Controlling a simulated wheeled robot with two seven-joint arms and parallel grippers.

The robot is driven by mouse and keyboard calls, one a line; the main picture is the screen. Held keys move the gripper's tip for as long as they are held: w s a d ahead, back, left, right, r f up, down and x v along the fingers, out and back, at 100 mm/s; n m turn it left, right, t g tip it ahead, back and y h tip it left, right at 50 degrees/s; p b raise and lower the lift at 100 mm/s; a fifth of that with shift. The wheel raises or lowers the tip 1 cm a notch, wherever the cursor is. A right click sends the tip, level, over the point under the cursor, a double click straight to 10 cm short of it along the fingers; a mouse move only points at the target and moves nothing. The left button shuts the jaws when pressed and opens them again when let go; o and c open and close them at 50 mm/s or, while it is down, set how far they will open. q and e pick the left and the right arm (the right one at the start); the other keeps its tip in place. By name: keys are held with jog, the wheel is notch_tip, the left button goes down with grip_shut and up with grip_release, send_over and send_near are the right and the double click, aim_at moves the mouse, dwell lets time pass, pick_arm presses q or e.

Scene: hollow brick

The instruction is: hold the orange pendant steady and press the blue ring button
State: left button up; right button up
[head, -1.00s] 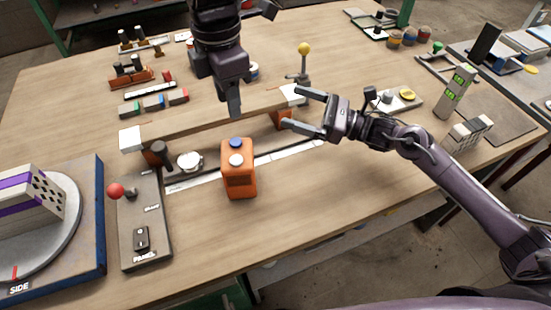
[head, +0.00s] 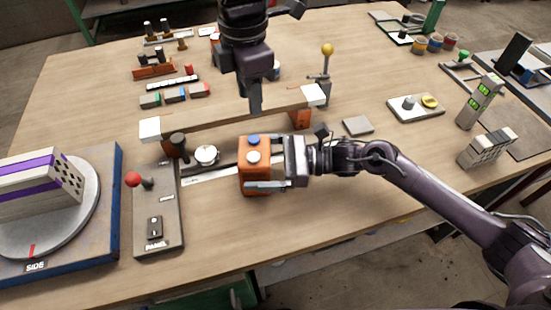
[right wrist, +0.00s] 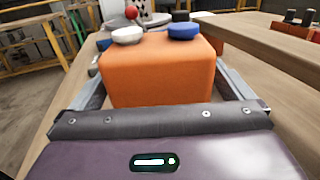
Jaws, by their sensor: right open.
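The orange pendant (head: 255,181) is a box standing upright on the table, with a blue button (head: 254,139) and a white button (head: 253,157) on top. In the right wrist view the pendant (right wrist: 160,75) sits between the two fingers, with the blue button (right wrist: 185,31) at right and the white button (right wrist: 128,35) at left. My right gripper (head: 268,165) is open around the pendant; firm contact is not visible. My left gripper (head: 255,105) points down above and behind the pendant, apart from it. It is seen edge-on, so its opening is unclear.
A long wooden beam with white end blocks (head: 313,95) lies just behind the pendant. A grey panel (head: 158,222) with a red-knobbed lever stands to the left, beside a turntable (head: 92,218). A yellow-knobbed lever (head: 326,75) stands behind.

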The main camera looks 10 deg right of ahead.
jog(key=shift+a, duration=0.35)
jog(key=shift+c, duration=0.4)
jog(key=c, duration=1)
pick_arm(q)
jog(key=shift+c, duration=0.5)
pick_arm(e)
jog(key=shift+c, duration=0.5)
pick_arm(q)
grip_shut()
